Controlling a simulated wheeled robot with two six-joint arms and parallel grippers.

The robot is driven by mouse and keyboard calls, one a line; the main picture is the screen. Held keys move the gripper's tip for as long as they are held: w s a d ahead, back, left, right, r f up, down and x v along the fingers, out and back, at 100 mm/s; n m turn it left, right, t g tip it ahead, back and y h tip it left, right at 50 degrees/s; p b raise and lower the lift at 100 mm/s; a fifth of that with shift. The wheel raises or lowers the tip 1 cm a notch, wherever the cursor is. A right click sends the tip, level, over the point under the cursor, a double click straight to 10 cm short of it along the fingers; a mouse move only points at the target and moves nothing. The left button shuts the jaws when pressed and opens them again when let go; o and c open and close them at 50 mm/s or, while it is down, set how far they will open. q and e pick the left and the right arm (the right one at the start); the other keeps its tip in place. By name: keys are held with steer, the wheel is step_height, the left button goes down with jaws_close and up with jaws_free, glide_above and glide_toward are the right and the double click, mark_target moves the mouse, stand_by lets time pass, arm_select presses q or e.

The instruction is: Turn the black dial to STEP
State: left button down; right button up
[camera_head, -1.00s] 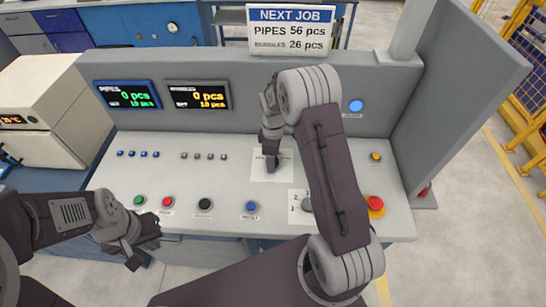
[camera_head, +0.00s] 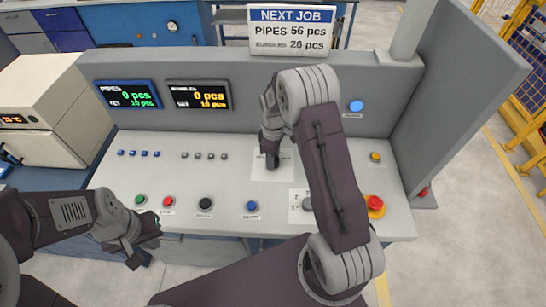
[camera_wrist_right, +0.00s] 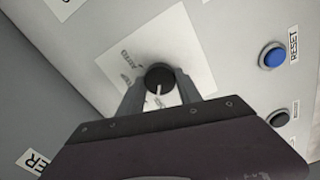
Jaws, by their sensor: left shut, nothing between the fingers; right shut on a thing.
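The black dial (camera_wrist_right: 159,79) sits on a white label plate (camera_wrist_right: 190,50) in the right wrist view. Its pale pointer line runs toward the gripper side of the plate. The plate's small lettering is only partly legible, so I cannot tell which position the pointer marks. My right gripper (camera_wrist_right: 160,92) is shut on the dial, one finger on each side. In the head view my right gripper (camera_head: 271,160) reaches down to the label plate (camera_head: 284,172) and hides the dial. My left gripper (camera_head: 152,232) is shut and empty at the console's front left edge.
Green (camera_head: 141,200), red (camera_head: 168,202), black (camera_head: 205,204) and blue (camera_head: 251,206) buttons line the console front. A second selector (camera_head: 307,204) and a red emergency button (camera_head: 375,203) are at right. Two displays (camera_head: 198,95) stand behind.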

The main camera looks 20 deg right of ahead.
steer(key=m, duration=0.3)
steer(key=shift+r+m+p, duration=0.1)
steer(key=shift+m+p, duration=0.2)
steer(key=shift+p, duration=0.1)
steer(key=m, duration=0.3)
steer(key=shift+m, duration=0.3)
steer(key=m+p, duration=0.1)
steer(key=m, duration=0.2)
steer(key=shift+m, duration=2.1)
steer(key=o, duration=1.4)
steer(key=shift+c, duration=0.2)
step_height(320, 180, up, 9)
steer(key=shift+b, duration=0.45)
